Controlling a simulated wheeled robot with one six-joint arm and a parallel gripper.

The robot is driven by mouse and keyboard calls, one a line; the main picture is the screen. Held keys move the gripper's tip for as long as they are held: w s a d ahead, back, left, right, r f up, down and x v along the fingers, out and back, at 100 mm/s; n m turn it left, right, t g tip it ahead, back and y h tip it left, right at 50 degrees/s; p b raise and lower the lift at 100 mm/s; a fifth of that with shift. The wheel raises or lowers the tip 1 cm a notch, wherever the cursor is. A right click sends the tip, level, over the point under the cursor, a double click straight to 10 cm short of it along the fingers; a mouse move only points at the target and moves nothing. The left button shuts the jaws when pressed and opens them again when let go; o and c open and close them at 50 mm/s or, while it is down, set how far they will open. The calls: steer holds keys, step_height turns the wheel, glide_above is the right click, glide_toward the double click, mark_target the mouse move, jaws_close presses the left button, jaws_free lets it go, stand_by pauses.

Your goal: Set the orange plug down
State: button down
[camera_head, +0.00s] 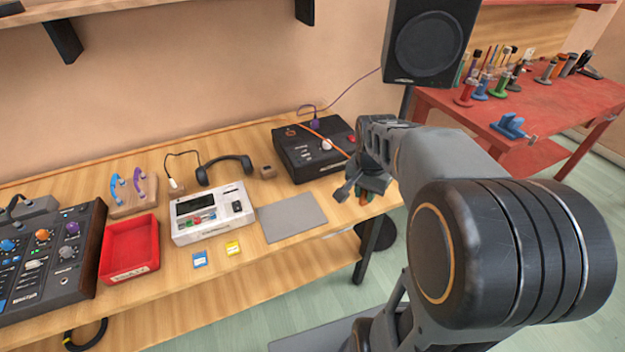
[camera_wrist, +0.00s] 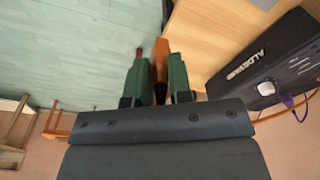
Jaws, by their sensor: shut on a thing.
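The orange plug (camera_wrist: 160,58) sits between the green fingers of my gripper (camera_wrist: 157,68) in the wrist view, and the gripper is shut on it. The plug is mostly hidden there by the gripper. An orange cable (camera_head: 322,137) runs from the black box (camera_head: 300,158) toward the gripper. A grey mat (camera_head: 291,217) lies bare on the bench to the gripper's left.
A white device (camera_head: 213,213), a red tray (camera_head: 129,248), a blue card (camera_head: 200,259), a yellow card (camera_head: 233,248) and headphones (camera_head: 226,169) are on the bench. A speaker (camera_head: 430,42) stands behind. A red table (camera_head: 540,105) is at right. A purple cable (camera_head: 350,92) reaches the black box.

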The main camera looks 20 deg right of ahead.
steer(key=w+f, duration=0.3)
steer(key=w, duration=0.1)
steer(key=w+f, duration=0.3)
steer(key=w, duration=0.1)
steer(key=w+f+p, duration=0.1)
steer(key=w+f, duration=0.2)
steer(key=w, duration=0.2)
steer(key=shift+d, duration=0.4)
steer(key=shift+w+f, duration=0.35)
steer(key=shift+f, duration=1.6)
